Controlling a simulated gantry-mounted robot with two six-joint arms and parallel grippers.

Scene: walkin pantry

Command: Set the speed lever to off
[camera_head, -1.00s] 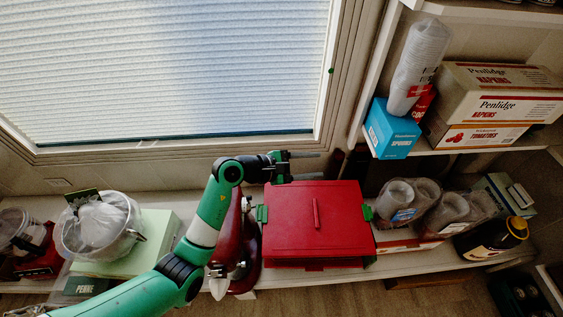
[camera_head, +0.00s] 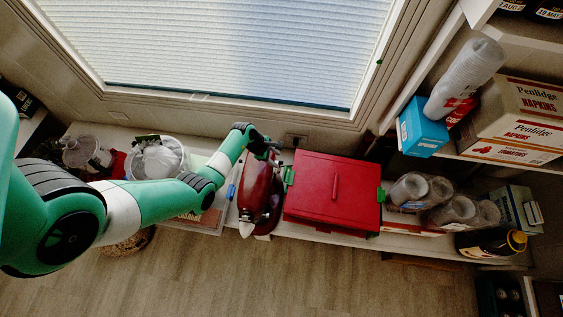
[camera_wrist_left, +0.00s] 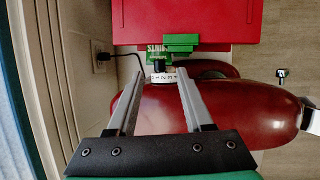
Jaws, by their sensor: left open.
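A red stand mixer (camera_head: 259,192) stands on the counter beside a red box (camera_head: 331,188). In the left wrist view the mixer (camera_wrist_left: 235,108) lies across the middle, with a small white marked dial plate (camera_wrist_left: 161,77) and a dark knob-like lever (camera_wrist_left: 159,67) at its edge. My left gripper (camera_head: 266,150) is over the back end of the mixer. In the wrist view its open fingers (camera_wrist_left: 160,72) lie on either side of the lever, apart from it in the picture. I cannot read the lever's setting. My right gripper is not in view.
The red box (camera_wrist_left: 185,22) with green handles (camera_wrist_left: 180,43) is close beyond the fingertips. A wall outlet (camera_wrist_left: 100,57) with a black cord is left of them.

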